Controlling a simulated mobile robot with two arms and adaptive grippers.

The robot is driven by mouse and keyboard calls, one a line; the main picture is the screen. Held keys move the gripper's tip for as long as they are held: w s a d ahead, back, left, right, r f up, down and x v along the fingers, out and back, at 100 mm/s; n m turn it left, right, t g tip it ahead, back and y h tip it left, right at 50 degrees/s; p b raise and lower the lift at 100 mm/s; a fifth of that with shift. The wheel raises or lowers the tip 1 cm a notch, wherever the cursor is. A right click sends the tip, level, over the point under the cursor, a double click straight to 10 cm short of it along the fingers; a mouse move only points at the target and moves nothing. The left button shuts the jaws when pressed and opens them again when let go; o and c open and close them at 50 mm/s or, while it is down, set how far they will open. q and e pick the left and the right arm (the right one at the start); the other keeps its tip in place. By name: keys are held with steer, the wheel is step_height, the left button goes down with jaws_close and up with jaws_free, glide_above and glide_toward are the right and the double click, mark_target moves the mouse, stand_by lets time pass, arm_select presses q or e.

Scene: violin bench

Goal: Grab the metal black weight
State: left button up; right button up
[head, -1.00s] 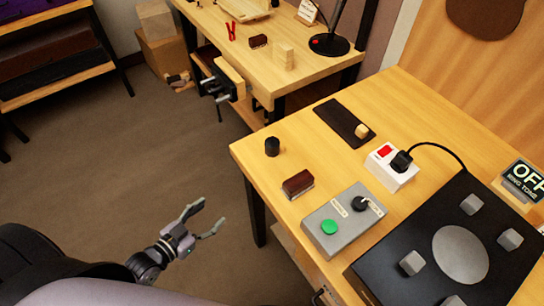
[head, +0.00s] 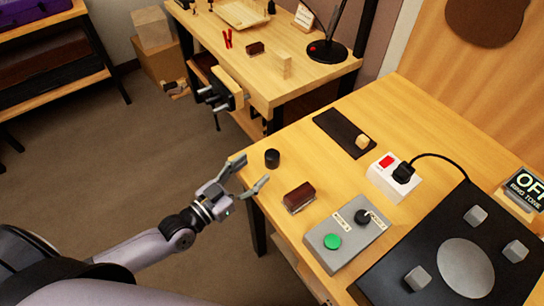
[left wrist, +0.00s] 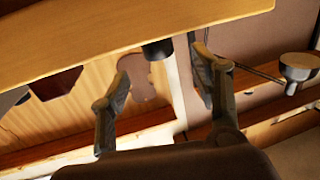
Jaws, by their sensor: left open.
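The black weight (head: 272,158) is a small dark cylinder standing upright near the left corner of the wooden bench (head: 330,180). In the left wrist view the dark cylinder (left wrist: 157,50) shows between and beyond my fingers, with the bench top upside down along the top. My left gripper (head: 252,171) is open and empty at the bench's left edge, its spread fingers pointing toward the weight but apart from it. In the left wrist view my left gripper (left wrist: 160,75) shows both fingers wide apart. My right gripper is not in view.
A dark red block (head: 299,196) and a grey control box (head: 345,238) with a green button lie right of the weight. A white switch box (head: 393,177) and a dark mat (head: 338,128) are farther back. Bench surface around the weight is clear.

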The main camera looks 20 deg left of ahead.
mark_target(267, 159)
arm_select(q)
steer(key=shift+x, duration=1.25)
steer(key=p+x, duration=0.1)
steer(key=x, duration=0.3)
steer(key=shift+r, duration=0.15)
steer(key=shift+w+d, duration=0.3)
steer(key=shift+w, duration=0.2)
steer(key=shift+s, duration=0.1)
steer(key=shift+c, duration=0.4)
jaws_close()
